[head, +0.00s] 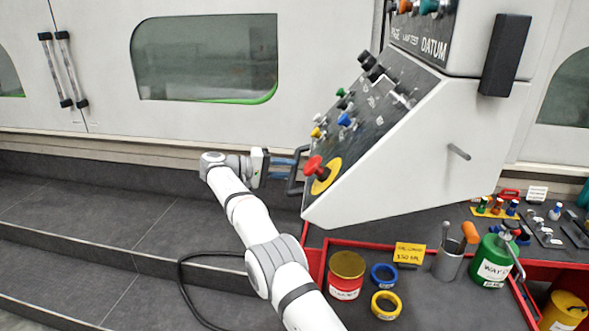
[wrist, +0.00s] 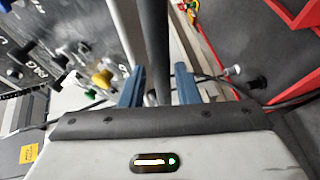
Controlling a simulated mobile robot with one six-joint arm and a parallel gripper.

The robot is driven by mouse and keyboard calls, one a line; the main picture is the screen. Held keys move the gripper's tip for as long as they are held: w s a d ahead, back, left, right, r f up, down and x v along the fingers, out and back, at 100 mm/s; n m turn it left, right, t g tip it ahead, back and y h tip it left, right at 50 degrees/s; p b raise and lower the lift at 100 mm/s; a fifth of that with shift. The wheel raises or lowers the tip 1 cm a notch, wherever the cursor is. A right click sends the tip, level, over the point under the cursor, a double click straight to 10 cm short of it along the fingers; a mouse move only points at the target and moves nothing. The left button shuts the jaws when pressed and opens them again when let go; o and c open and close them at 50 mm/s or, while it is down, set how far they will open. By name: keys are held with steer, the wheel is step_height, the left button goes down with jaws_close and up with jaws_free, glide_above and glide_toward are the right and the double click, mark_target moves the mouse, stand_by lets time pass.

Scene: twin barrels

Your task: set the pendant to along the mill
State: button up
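The pendant (head: 420,150) is a big pale control box with a dark sloping panel of knobs, switches and a red mushroom button (head: 314,166) on a yellow disc. Its panel also shows in the wrist view (wrist: 70,45). A black handle (head: 293,184) sticks out at its lower left edge. My gripper (head: 290,166) is at this handle. In the wrist view the dark handle bar (wrist: 160,50) runs between the two blue fingers of my gripper (wrist: 160,85). Narrow gaps show on both sides of the bar, so the fingers look open around it.
The pale mill enclosure (head: 100,110) with a window stands behind. Below the pendant, a red-edged tray (head: 440,300) holds a red tin (head: 346,275), tape rolls and a green can (head: 492,262). Dark steps (head: 80,220) at left are clear, apart from a black cable (head: 183,285).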

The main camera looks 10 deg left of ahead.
steer(key=p+v, duration=0.3)
steer(key=p, duration=0.3)
steer(key=shift+r, duration=0.1)
steer(key=shift+s, duration=0.15)
